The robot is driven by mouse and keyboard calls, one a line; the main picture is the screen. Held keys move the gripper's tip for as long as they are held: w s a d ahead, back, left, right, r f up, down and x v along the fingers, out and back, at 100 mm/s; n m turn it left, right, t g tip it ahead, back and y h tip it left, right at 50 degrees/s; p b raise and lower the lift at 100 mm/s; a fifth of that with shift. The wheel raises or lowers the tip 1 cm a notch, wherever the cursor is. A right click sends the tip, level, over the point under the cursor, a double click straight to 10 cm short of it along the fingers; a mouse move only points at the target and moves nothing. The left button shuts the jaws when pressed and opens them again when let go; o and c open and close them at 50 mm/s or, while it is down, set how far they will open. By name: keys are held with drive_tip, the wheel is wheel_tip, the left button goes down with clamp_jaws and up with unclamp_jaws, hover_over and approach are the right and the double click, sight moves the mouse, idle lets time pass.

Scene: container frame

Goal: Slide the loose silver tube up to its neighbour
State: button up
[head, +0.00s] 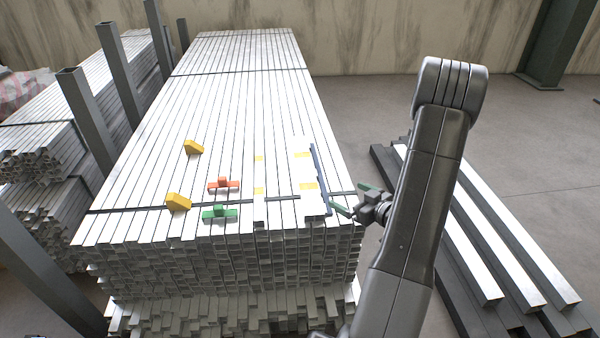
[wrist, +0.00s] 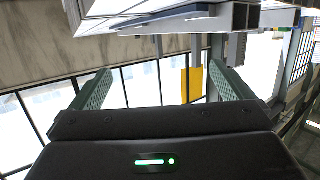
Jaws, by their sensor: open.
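The stack of silver tubes (head: 215,110) fills the middle of the head view. On its top near the right edge is a short bright silver piece with yellow marks (head: 305,170), with a dark blue strip (head: 319,180) along its right side. A narrower bright strip with yellow marks (head: 259,205) lies to its left, with a gap between. I cannot tell for certain which is the loose tube. My gripper (head: 354,199) is open and empty at the stack's right front edge.
Yellow wedges (head: 193,147), a red block (head: 223,185) and a green block (head: 220,213) sit on the stack left of the marked pieces. Dark posts (head: 88,110) stand at the left. More tubes (head: 500,240) lie low at the right; floor shows behind them.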

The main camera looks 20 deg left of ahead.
drive_tip(key=p+v, duration=0.1)
drive_tip(key=v, duration=0.9)
drive_tip(key=shift+p, duration=0.4)
drive_tip(key=b+x, duration=0.2)
drive_tip(key=x, duration=0.8)
drive_tip(key=shift+v, duration=0.75)
